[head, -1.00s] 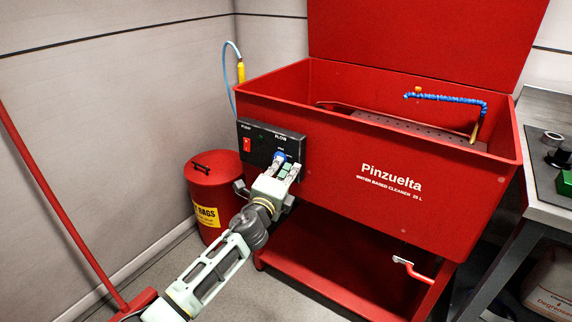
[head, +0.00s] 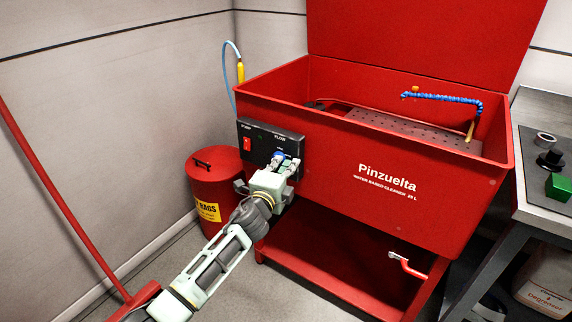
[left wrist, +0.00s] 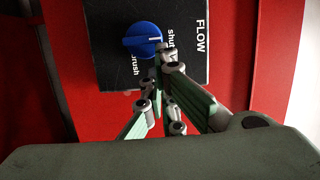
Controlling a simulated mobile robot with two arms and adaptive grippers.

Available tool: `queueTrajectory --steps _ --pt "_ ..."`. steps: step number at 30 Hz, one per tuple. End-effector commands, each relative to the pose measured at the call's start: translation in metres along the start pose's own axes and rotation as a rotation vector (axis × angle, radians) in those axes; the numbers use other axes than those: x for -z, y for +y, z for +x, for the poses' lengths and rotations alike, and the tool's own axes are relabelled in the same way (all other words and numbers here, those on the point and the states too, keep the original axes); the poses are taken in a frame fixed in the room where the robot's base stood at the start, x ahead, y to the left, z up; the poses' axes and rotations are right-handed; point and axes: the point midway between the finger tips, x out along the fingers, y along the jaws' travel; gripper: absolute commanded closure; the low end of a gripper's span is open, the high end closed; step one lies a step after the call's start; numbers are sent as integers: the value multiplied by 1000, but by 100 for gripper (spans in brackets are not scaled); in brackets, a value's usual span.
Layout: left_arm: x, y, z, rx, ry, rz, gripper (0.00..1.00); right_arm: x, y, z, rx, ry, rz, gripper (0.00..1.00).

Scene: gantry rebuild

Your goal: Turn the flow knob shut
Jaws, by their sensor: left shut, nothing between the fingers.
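The blue flow knob (head: 277,156) is on the black control panel (head: 262,136) at the red washer's front left. My left gripper (head: 286,164) is at the panel, just right of and below the knob in the head view. In the wrist view its fingers (left wrist: 162,82) are shut and empty, close to the knob's lower right edge; I cannot tell if they touch it. My right gripper is not in view.
A red pump switch (head: 247,144) is left of the knob. The red washer basin (head: 340,130) fills the middle. A red rags bin (head: 208,180) stands left, a red pole (head: 60,195) farther left. A grey bench (head: 540,190) is at right.

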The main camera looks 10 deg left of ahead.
Motion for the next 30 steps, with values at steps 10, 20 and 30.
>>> queueTrajectory --steps 10,20,30 --pt "-7 0 -2 -2 -13 4 100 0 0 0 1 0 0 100" --pt "-3 1 -51 -2 -5 3 100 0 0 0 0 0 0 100" --pt "1 1 -110 -1 -1 2 100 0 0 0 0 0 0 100"
